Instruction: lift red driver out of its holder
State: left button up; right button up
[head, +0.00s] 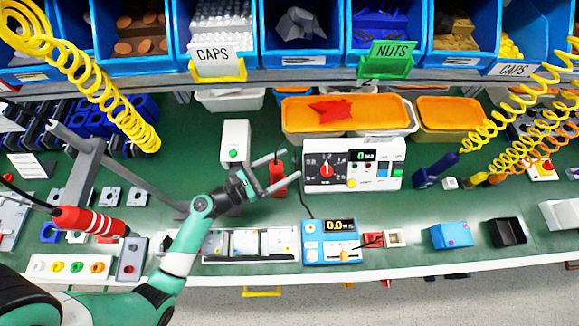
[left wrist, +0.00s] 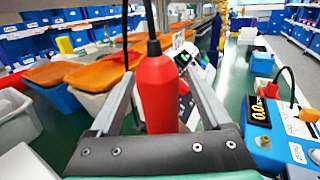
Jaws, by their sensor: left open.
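A red driver (head: 277,174) stands roughly upright near the middle of the bench, left of the white instrument box. In the left wrist view the red driver (left wrist: 158,95) has a smooth red body and a dark thin top piece with a cable going up. My left gripper (head: 289,165) is open, with one finger on each side of the driver. In the left wrist view the driver lies between the fingers, and I cannot tell whether they touch it. The driver's lower end and its holder are hidden there. My right gripper is not in view.
The white instrument box (head: 372,172) with a red dial stands just right of the driver. A blue meter (head: 331,246) sits in front. Another red tool with white bands (head: 90,222) hangs at the left. Yellow coiled cords (head: 105,95) hang at both sides.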

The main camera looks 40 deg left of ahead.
pick_arm(q)
jog(key=shift+w+d, duration=0.1)
jog(key=shift+w, duration=0.5)
jog(key=shift+s, duration=0.2)
jog(key=shift+c, duration=0.9)
jog(key=shift+w, duration=0.1)
grip_shut()
jog(key=shift+r, duration=0.1)
